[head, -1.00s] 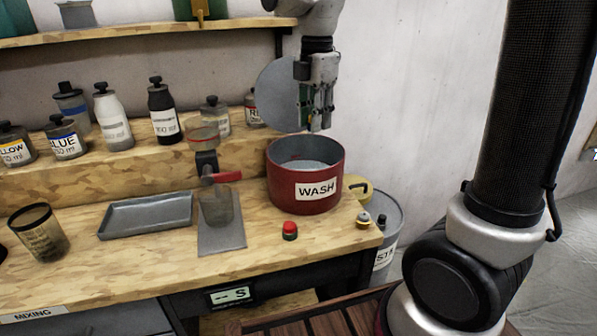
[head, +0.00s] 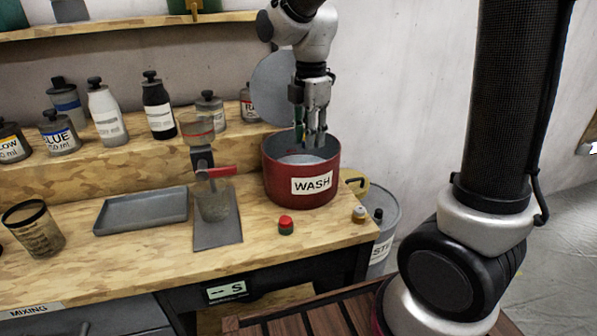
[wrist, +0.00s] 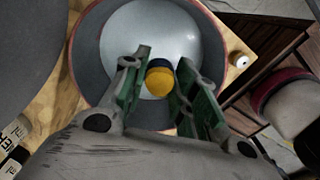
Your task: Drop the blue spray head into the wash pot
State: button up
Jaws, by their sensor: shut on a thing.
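The red wash pot (head: 300,183) stands at the right end of the bench, open, with a pale grey inside. My gripper (head: 311,140) points down over it, its fingertips at about the height of the pot's mouth. In the wrist view my gripper (wrist: 158,68) is shut on the spray head (wrist: 159,80), which shows a yellow-orange round part and a dark blue part. The pale pot bottom lies behind it. The fingers hide the spray head in the head view.
A grey disc (head: 276,88) stands behind the pot. A small pale knob (head: 360,213) is near the right edge. Bottles line the shelf behind.

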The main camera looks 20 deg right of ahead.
jog(key=o, duration=1.1)
notch_tip(320, 180, up, 12)
jog(key=shift+r, duration=0.1)
